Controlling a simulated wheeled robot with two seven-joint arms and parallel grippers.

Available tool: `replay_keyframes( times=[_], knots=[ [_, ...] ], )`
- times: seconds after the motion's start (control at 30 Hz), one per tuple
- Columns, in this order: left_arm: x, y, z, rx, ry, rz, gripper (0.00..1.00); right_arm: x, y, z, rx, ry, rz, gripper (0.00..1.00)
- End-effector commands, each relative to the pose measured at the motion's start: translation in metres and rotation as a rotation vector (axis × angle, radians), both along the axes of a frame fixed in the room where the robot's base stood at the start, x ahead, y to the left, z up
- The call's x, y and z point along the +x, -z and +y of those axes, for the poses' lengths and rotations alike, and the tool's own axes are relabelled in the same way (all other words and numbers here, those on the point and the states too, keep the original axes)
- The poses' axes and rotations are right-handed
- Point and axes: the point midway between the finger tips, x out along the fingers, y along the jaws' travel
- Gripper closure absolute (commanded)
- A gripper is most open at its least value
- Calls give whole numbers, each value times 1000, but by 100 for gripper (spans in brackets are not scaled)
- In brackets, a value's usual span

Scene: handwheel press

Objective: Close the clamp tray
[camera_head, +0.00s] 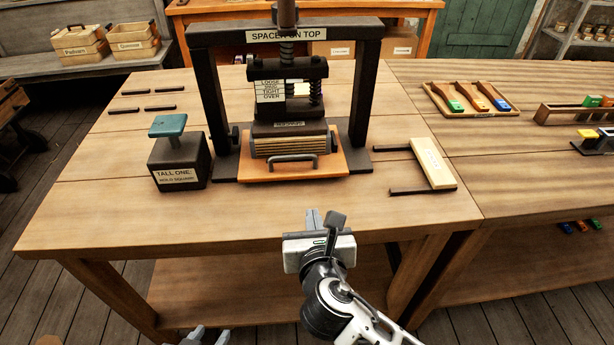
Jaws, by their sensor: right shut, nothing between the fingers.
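The clamp tray is an orange-brown board (254,171) with a grey bar handle (293,159) at its front. It sticks out toward me from the base of the black press (367,80). A layered block (290,143) sits on it under the press head. My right gripper (324,222) is shut and empty, in front of the table's front edge, below the handle and apart from it. My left gripper (207,336) shows only as grey tips at the bottom edge; its opening is unclear.
A black block labelled "TALL ONE" (178,165) with a teal top stands left of the press. A pale board with dark bars (432,163) lies to the right. The tabletop in front of the tray is clear. A tray of coloured-ended clips (468,99) lies farther right.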

Motion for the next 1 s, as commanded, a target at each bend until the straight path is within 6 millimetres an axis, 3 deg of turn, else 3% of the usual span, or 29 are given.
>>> replay_keyframes(
  times=[0.33,0.5,0.7,1.0],
  knots=[
    [-6,6,-2,-4,4,13,64,72,22,0,4,2,0,100],
    [-4,0,-5,-9,7,3,64,99,23,0,8,2,1,100],
    [-4,-1,-4,-8,7,1,64,114,24,0,7,1,1,100],
    [-3,1,-4,-7,7,2,64,116,24,0,7,0,2,100]
  ],
)
